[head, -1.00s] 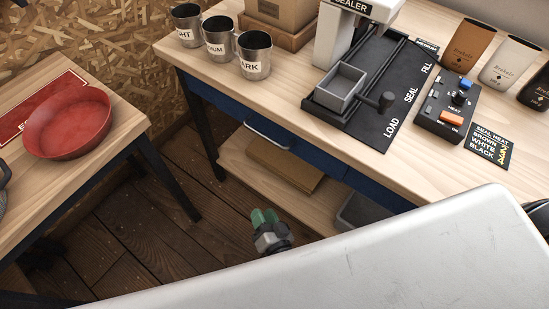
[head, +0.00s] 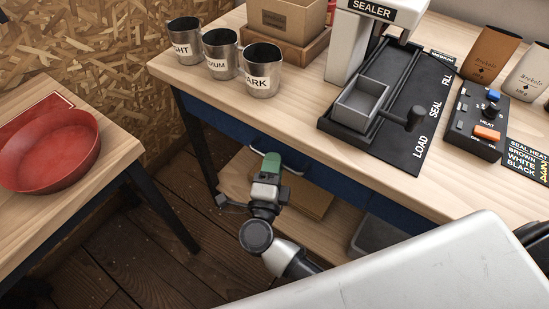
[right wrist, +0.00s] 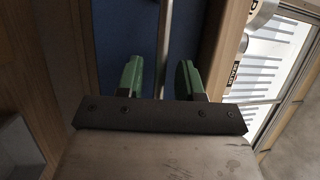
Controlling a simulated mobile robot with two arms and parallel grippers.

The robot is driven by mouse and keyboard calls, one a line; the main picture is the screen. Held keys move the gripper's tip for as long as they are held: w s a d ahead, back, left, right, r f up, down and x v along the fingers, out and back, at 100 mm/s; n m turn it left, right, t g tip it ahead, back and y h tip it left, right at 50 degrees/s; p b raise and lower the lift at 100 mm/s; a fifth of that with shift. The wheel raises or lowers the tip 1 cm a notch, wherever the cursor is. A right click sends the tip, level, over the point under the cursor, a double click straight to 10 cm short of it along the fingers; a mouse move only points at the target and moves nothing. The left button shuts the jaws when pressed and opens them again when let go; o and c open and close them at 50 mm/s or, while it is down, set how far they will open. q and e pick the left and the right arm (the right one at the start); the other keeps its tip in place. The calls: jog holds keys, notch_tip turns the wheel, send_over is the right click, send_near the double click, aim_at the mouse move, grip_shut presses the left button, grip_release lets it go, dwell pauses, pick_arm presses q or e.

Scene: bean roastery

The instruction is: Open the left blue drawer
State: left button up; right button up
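The left blue drawer (head: 218,118) is set under the front edge of the wooden workbench, and its front looks flush with the bench. Its light metal handle (head: 295,173) is partly hidden by my right gripper (head: 271,162). In the right wrist view, the handle bar (right wrist: 164,45) runs between the two green fingers of the right gripper (right wrist: 160,76), in front of the blue drawer front (right wrist: 120,35). The fingers are apart, with a visible gap on both sides of the bar. My left gripper is not in view.
On the workbench (head: 300,110) stand metal cups (head: 259,80), a sealer (head: 365,45) with a grey tray (head: 362,100), and a switch box (head: 478,125). A lower shelf holds a flat brown box (head: 310,200). A red bowl (head: 45,155) sits on the left table.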

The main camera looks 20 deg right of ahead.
jog(key=shift+x, duration=0.8)
grip_shut()
jog(key=shift+s, duration=0.15)
